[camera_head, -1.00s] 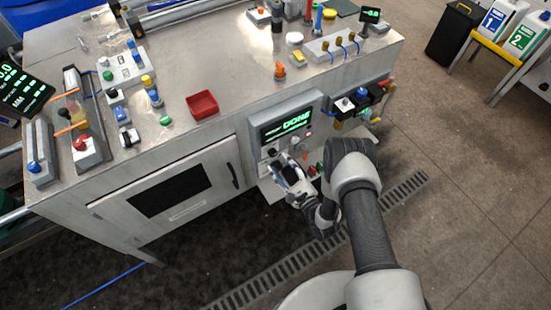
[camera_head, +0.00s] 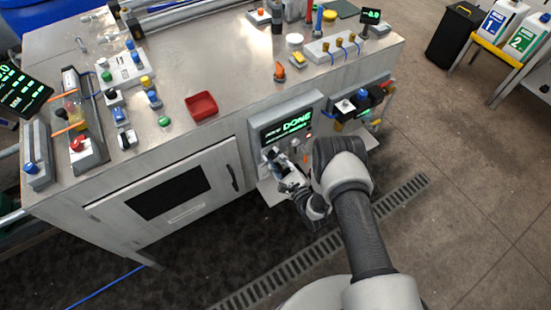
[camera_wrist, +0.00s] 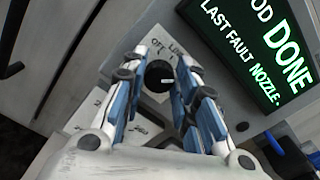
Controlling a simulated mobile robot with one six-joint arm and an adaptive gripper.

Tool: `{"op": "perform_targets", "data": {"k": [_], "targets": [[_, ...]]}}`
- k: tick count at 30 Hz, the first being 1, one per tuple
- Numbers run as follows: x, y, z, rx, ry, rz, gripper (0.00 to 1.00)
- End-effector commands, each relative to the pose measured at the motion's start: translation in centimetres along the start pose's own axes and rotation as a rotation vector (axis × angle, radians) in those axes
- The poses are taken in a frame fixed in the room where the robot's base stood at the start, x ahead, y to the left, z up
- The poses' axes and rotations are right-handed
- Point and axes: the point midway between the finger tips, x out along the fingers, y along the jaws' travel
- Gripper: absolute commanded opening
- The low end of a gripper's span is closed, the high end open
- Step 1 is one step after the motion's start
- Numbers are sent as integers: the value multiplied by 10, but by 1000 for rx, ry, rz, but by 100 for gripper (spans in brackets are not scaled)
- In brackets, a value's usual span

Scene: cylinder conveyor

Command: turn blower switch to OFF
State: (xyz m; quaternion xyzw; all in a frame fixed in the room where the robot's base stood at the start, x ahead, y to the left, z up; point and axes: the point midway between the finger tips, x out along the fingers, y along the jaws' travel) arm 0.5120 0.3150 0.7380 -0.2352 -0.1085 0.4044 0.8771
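A round black knob (camera_wrist: 159,76) with a pale mark sits on a light panel plate in the wrist view. Lettering beside its top looks like "OFF" and "LINE"; I cannot confirm that it is the blower switch. My gripper (camera_wrist: 158,62) is open, with one blue-and-grey finger on each side of the knob. I cannot tell whether either finger touches it. In the head view my gripper (camera_head: 272,156) is at the control panel (camera_head: 256,130) on the bench front, just under the display, and hides the knob.
The green-lit display (camera_head: 287,126) reads DONE; in the wrist view it (camera_wrist: 262,50) also reads LAST FAULT NOZZLE. A blue part (camera_wrist: 285,142) is at the lower right of the wrist view. The oven-like door (camera_head: 170,190) with its dark handle is left of the panel.

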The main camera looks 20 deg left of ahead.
Motion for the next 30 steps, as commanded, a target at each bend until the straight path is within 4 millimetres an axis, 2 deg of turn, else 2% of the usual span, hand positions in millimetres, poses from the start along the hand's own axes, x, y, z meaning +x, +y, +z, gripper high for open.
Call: {"op": "perform_targets", "data": {"k": [10,20,30], "targets": [[0,0,0,0,0,0,2],[0,0,0,-49,0,0,2],[0,2,-1,-289,1,0,2]]}}
